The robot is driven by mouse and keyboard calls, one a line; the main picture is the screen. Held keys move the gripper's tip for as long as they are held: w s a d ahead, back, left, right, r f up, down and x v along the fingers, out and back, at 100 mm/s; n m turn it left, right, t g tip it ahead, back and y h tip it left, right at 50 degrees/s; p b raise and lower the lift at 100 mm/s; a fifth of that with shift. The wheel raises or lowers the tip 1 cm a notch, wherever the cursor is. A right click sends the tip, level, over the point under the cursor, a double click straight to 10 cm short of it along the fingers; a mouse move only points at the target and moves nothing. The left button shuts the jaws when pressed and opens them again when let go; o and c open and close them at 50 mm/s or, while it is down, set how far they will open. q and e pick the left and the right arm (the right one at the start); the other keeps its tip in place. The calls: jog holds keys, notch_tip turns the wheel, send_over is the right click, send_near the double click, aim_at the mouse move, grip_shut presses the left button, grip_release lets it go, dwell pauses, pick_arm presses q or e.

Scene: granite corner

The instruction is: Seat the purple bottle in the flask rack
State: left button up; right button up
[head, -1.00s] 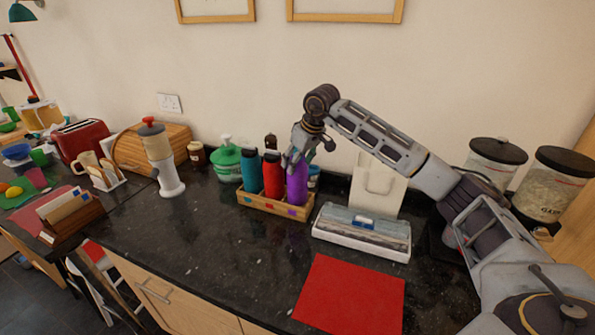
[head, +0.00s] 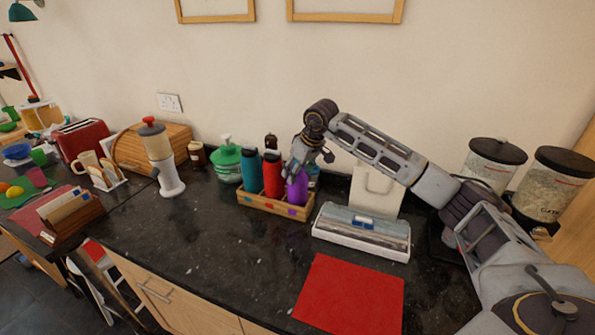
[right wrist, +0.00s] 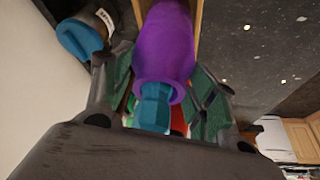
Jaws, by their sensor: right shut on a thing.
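The wooden flask rack (head: 266,207) stands on the dark counter, with coloured squares on its front. A teal bottle (head: 251,173) is in its left place and a red bottle (head: 272,175) in its middle place. The purple bottle (head: 297,190) is upright in the right place, behind the purple square. My right gripper (head: 305,165) reaches down from above and is shut on its upper part. In the right wrist view the purple bottle (right wrist: 165,45) and its teal cap are between my fingers (right wrist: 158,90). The bottle's base is hidden by the rack front. My left gripper is not in view.
A white boxed appliance (head: 362,232) stands close to the rack's right, with a paper bag (head: 377,188) behind it. A green jar (head: 227,162) is left of the rack. A blue jar (right wrist: 80,38) is close behind the purple bottle. A red mat (head: 350,293) lies in front.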

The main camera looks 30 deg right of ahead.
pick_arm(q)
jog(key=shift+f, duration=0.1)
pick_arm(e)
jog(key=shift+f, duration=0.1)
jog(key=o, duration=1.4)
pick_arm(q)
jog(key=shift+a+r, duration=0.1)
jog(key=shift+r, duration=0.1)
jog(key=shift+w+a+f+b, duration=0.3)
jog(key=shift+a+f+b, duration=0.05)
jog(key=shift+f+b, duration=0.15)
pick_arm(e)
jog(key=v, duration=1.2)
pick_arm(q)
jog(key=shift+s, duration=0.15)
